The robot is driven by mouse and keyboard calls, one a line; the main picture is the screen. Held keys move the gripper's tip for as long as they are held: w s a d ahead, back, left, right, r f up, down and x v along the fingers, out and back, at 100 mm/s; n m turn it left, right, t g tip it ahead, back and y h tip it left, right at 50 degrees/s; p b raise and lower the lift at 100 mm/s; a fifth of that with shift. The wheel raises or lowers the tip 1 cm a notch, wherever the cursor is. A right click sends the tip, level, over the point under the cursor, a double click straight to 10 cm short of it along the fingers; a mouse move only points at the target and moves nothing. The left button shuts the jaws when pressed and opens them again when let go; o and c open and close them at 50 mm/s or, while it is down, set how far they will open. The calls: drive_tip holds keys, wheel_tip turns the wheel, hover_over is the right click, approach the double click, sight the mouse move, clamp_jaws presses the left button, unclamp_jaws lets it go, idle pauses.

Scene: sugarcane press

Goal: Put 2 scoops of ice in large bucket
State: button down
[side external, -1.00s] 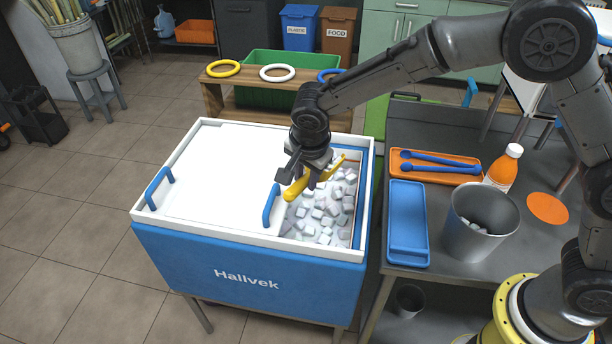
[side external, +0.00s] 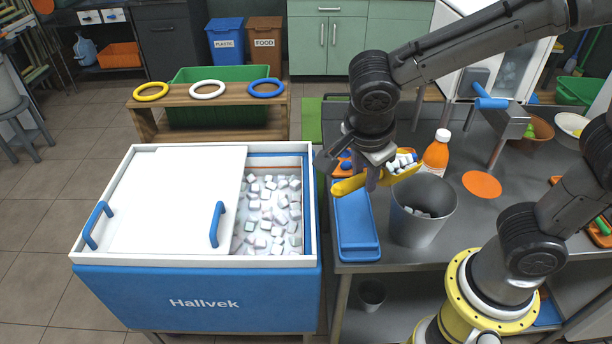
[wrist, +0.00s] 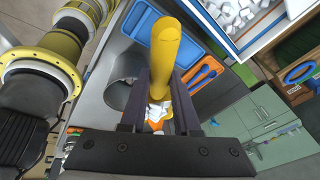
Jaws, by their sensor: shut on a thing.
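My gripper (side external: 372,176) is shut on a yellow scoop (side external: 350,185). The scoop carries several ice cubes (side external: 403,161) and is held just above and to the left of the rim of the large grey metal bucket (side external: 424,220). Some ice cubes lie inside the bucket. In the wrist view the scoop's yellow handle (wrist: 165,55) lies between the fingers, with pale ice beyond it. The bucket (wrist: 122,92) shows to its left there. The blue ice chest (side external: 200,298) holds loose ice (side external: 270,215) on its open right side; its white lid covers the left.
A blue tray (side external: 355,218) lies left of the bucket. An orange tray (side external: 345,163) lies behind my gripper. An orange bottle (side external: 436,152) stands behind the bucket, with an orange disc (side external: 482,184) to the right. A wooden rack with rings (side external: 208,95) stands behind the chest.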

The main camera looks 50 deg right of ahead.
sight(398, 175)
drive_tip(key=s+d+g, duration=0.1)
drive_tip(key=g, duration=0.2)
drive_tip(key=s+d+g+y, duration=0.1)
drive_tip(key=s+d+g, duration=0.1)
drive_tip(key=g, duration=0.1)
drive_tip(key=s+d+f+g+y, duration=0.1)
drive_tip(key=d+g, duration=0.1)
drive_tip(key=g, duration=0.2)
drive_tip(key=shift+s+n, duration=0.15)
drive_tip(key=shift+n, duration=0.15)
drive_tip(key=shift+w+d+n+g+y, duration=0.1)
drive_tip(key=shift+w+n+g+y, duration=0.15)
drive_tip(key=shift+g, duration=0.5)
drive_tip(key=shift+w+n+g+y, duration=0.15)
drive_tip(key=shift+n+g, duration=0.1)
drive_tip(key=shift+g, duration=0.5)
drive_tip(key=shift+r, duration=0.1)
drive_tip(key=shift+s+a+r+m+t+h, duration=0.1)
drive_tip(key=shift+s+r+m+t, duration=0.15)
drive_tip(key=shift+t, duration=0.4)
drive_tip(key=shift+s+a+r+m+t+h, duration=0.15)
drive_tip(key=shift+r+t, duration=0.2)
drive_tip(key=shift+t, duration=0.35)
drive_tip(key=shift+s+d+r+m+t+h, duration=0.1)
drive_tip(key=shift+s+r+m+t, duration=0.15)
drive_tip(key=shift+t, duration=0.4)
drive_tip(key=shift+w+a, duration=0.1)
